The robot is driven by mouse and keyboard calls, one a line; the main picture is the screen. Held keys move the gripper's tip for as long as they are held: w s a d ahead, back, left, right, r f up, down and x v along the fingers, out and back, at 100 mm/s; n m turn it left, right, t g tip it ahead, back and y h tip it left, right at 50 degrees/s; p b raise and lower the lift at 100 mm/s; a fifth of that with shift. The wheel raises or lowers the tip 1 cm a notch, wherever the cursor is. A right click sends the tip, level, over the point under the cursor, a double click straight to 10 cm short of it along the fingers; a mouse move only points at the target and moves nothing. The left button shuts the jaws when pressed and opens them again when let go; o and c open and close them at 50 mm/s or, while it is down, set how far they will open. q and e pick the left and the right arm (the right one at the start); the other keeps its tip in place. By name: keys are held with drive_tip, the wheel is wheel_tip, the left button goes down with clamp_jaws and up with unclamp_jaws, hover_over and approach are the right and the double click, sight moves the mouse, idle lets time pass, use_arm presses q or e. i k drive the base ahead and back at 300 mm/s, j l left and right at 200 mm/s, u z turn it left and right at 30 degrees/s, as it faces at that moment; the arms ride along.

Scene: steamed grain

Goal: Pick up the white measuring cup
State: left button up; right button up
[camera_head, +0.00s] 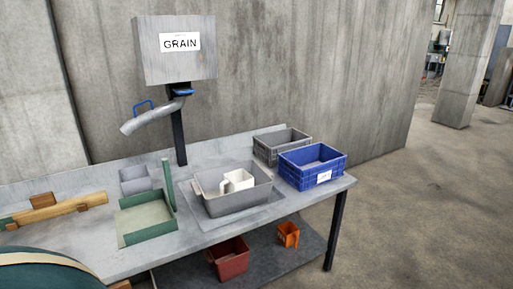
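The white measuring cup (239,180) is in the grey tub (220,205) on the metal workbench. It seems to stand upright, with its handle towards the left, and rises near the tub's rim. The tub's front wall hides the cup's lower part. Neither of my grippers is in view.
A grain hopper (175,60) with a spout (148,117) is above the bench. A blue crate (312,167) and a grey crate (282,146) stand right of the tub. A green tray (147,220) and wooden pieces (60,211) lie left. Red (229,258) and orange (288,235) containers sit below.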

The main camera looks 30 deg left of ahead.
sight(239, 178)
drive_tip(key=i+u, duration=0.3)
drive_tip(key=i+l+u, duration=0.3)
drive_tip(key=i, duration=0.2)
drive_tip(key=i+l+u, duration=0.5)
drive_tip(key=u, duration=0.25)
drive_tip(key=i+l+u, duration=0.25)
drive_tip(key=u, duration=0.15)
drive_tip(key=i+l+u, duration=0.2)
drive_tip(key=l+u, duration=0.25)
drive_tip(key=i+l+u, duration=0.1)
drive_tip(key=l+u, duration=0.3)
drive_tip(key=i+l+u, duration=0.1)
drive_tip(key=l+u, duration=0.2)
drive_tip(key=u, duration=0.15)
